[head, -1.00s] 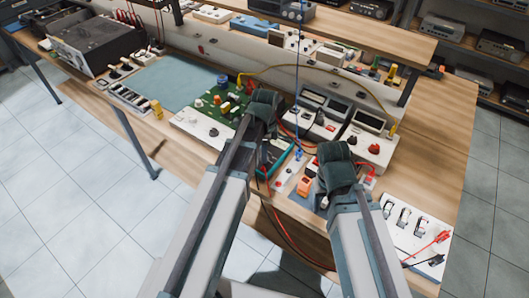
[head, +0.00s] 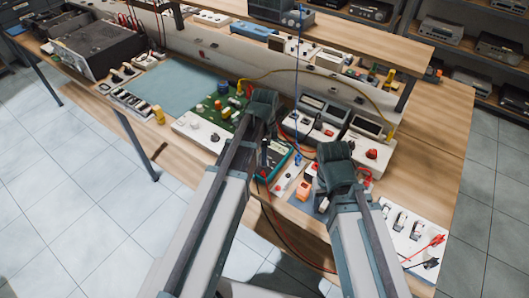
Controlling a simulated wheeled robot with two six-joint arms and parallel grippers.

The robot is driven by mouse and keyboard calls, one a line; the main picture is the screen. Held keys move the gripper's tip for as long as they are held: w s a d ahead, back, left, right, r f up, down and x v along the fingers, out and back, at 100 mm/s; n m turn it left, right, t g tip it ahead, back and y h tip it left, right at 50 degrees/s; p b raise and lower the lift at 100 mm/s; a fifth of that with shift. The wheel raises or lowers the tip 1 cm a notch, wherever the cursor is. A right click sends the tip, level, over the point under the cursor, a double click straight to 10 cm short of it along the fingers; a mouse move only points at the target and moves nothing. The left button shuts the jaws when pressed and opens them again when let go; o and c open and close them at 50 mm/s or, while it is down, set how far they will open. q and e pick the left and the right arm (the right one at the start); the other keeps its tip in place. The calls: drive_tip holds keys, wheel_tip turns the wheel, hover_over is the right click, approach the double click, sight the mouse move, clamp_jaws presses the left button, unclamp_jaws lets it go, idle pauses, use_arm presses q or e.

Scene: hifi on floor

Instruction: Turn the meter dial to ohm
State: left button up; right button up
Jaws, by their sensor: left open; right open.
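The meter (head: 270,173) appears to be the teal-edged device near the front edge of the bench, partly behind my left arm. Its dial is not clear in this view.
A circuit board (head: 205,129) lies left of the meter. Two bench instruments with displays (head: 368,127) stand behind. A white panel with switches (head: 413,230) is at right. A yellow cable (head: 330,75) arches across, and red and black leads hang over the front edge. A blue mat (head: 178,88) is clear.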

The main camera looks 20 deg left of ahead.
use_arm(q)
wheel_tip(320, 180, up, 11)
drive_tip(key=p, duration=1)
drive_tip(key=s+d+f+n+b, duration=0.1)
drive_tip(key=s+d+n, duration=0.4)
drive_tip(key=s, duration=0.2)
drive_tip(key=s+d+f+n+y+b, duration=0.1)
drive_tip(key=s+d+f+n+b, duration=0.1)
drive_tip(key=s+d+n, duration=0.3)
drive_tip(key=s+n, duration=0.1)
drive_tip(key=s, duration=0.2)
drive_tip(key=shift+d+n, duration=0.2)
drive_tip(key=shift+n, duration=0.1)
